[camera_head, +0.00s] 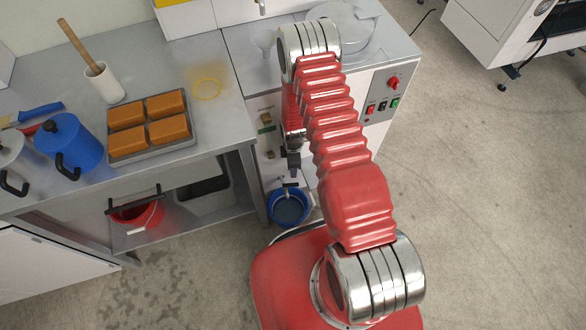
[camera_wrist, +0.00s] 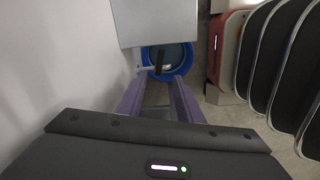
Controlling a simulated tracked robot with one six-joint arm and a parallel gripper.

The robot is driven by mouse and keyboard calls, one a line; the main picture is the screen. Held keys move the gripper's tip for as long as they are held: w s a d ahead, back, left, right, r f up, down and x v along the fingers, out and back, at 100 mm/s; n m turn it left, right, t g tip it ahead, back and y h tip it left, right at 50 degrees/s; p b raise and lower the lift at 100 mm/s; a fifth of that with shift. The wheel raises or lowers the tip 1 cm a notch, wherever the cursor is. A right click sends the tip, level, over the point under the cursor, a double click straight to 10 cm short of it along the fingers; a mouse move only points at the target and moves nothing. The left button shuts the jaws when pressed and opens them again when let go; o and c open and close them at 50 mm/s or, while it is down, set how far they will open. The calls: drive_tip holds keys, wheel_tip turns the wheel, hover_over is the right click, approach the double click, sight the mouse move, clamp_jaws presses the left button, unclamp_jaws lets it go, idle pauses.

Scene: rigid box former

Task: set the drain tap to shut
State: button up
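The drain tap (camera_wrist: 160,62) shows in the wrist view as a dark lever with a pale metal stem beside it, over a blue bucket (camera_wrist: 178,57). In the head view the bucket (camera_head: 289,209) stands on the floor against the white machine's front, and the tap is small and partly hidden by my arm. My gripper (camera_wrist: 158,82) is open, its two purplish fingers apart and nothing between them. The lever appears just beyond the fingertips, between their lines; I cannot tell whether they touch it. In the head view my gripper (camera_head: 292,172) points down above the bucket.
The white machine (camera_head: 380,95) has a control panel with red and green switches. A steel table (camera_head: 225,105) at left holds a tray of orange-brown blocks (camera_head: 148,128) and a blue pot (camera_head: 72,145). A red bucket (camera_head: 137,214) stands underneath.

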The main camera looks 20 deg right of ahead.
drive_tip(key=shift+c, duration=0.5)
drive_tip(key=shift+c, duration=1.4)
drive_tip(key=shift+s+m, duration=0.3)
drive_tip(key=shift+m, duration=0.1)
drive_tip(key=shift+c, duration=0.8)
drive_tip(key=s+m, duration=0.1)
drive_tip(key=s+r+m+g, duration=0.1)
drive_tip(key=s, duration=0.1)
drive_tip(key=shift+s+a+r+m, duration=0.15)
drive_tip(key=shift+s+m, duration=0.1)
drive_tip(key=shift+m, duration=0.15)
clamp_jaws()
drive_tip(key=s+a+r+m+t, duration=0.1)
drive_tip(key=s+r+m, duration=0.3)
drive_tip(key=r, duration=1.5)
drive_tip(key=s+a+r+m+t, duration=0.1)
drive_tip(key=s+r+m+t, duration=0.2)
drive_tip(key=r, duration=1.6)
drive_tip(key=s+a+r+m+t, duration=0.1)
drive_tip(key=s+r+m, duration=0.3)
drive_tip(key=s+r, duration=0.6)
drive_tip(key=shift+s+a+r+m+t, duration=0.15)
drive_tip(key=shift+a+r+m+t, duration=0.45)
drive_tip(key=shift+r, duration=4.5)
drive_tip(key=shift+d+n, duration=0.25)
drive_tip(key=shift+n, duration=0.05)
